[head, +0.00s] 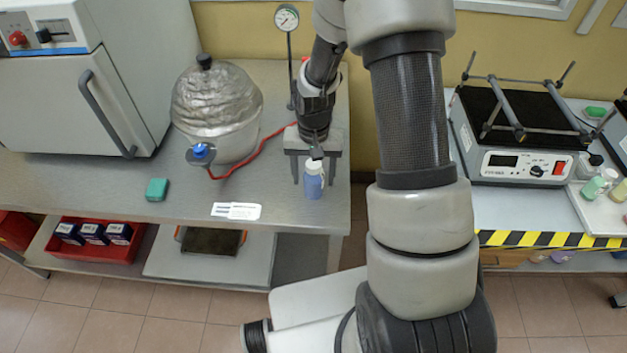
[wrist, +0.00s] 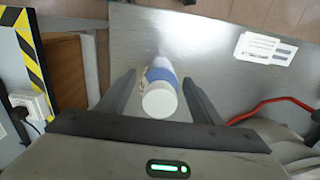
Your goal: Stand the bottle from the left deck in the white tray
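The bottle (head: 313,186) is blue with a white cap and stands upright near the right edge of the steel left deck (head: 285,215). In the wrist view the bottle (wrist: 161,75) is seen from above, cap towards the camera. My gripper (head: 316,172) points down over it. In the wrist view my gripper (wrist: 160,88) has one finger on each side of the bottle, with a gap on both sides. It is open and not touching the bottle. At the right edge, several small bottles stand on a pale surface; I cannot tell whether it is the white tray.
A silver-covered round vessel (head: 216,110) with a red hose (head: 250,158) stands left of my gripper. A gauge (head: 287,18) on a rod rises behind. A green block (head: 157,189) and a paper label (head: 236,211) lie on the deck. A shaker (head: 515,135) occupies the right bench.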

